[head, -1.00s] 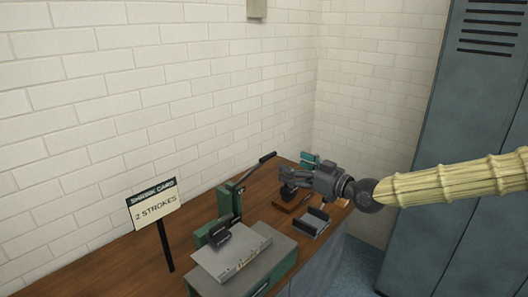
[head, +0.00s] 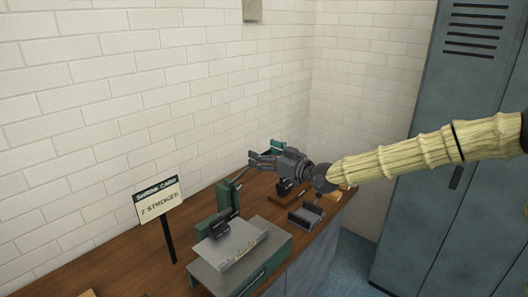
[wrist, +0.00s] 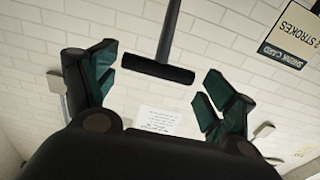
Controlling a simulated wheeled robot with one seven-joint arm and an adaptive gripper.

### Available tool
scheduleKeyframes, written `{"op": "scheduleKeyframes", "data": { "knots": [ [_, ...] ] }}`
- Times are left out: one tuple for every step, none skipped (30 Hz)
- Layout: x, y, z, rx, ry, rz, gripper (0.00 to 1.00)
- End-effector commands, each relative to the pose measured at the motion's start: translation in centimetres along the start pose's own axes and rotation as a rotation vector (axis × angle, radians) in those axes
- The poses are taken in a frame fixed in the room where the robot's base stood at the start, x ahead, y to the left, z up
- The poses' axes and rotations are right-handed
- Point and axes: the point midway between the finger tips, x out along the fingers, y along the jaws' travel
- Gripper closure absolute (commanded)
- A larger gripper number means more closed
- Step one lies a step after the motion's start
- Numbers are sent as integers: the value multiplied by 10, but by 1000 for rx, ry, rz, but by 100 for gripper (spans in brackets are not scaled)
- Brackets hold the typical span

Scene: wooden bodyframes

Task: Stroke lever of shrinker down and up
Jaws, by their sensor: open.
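The green shrinker (head: 226,198) stands on the wooden bench, with its dark lever (head: 238,178) slanting up to the right. In the head view the lever's upper end is hidden at my gripper (head: 262,162). In the wrist view my gripper (wrist: 155,88) is open, with its green-padded fingers spread wide. The lever's black grip (wrist: 158,69) lies crosswise in the gap between the fingertips, and no finger visibly touches it. A metal sheet (head: 235,245) lies at the shrinker's jaws.
A sign (head: 159,201) reading "SHRINK CARD, 2 STROKES" stands left of the shrinker. A grey open tray (head: 306,218) and other small items sit to the right on the bench. A white brick wall runs behind, and a grey locker (head: 420,150) stands at the right.

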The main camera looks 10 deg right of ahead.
Motion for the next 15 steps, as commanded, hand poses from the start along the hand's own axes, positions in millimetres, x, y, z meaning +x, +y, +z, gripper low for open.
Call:
{"op": "scheduleKeyframes", "data": {
  "knots": [
    [3,1,2,1,-2,0,16],
    [4,1,2,1,-3,0,16],
    [5,2,3,2,-3,0,16],
    [6,2,4,2,-4,0,16],
    [6,2,4,2,-4,0,16],
    [6,3,5,2,-4,1,16],
    [6,3,4,2,-4,1,16],
    [5,3,4,2,-4,1,16],
    [5,3,4,2,-4,2,16],
    [5,4,4,2,-3,2,16],
    [4,4,4,2,-3,2,22],
    [4,4,4,2,-3,2,29],
    [4,3,4,2,-3,2,34],
    [4,3,4,2,-3,2,40],
    [5,3,4,2,-3,1,47]
  ]
}}
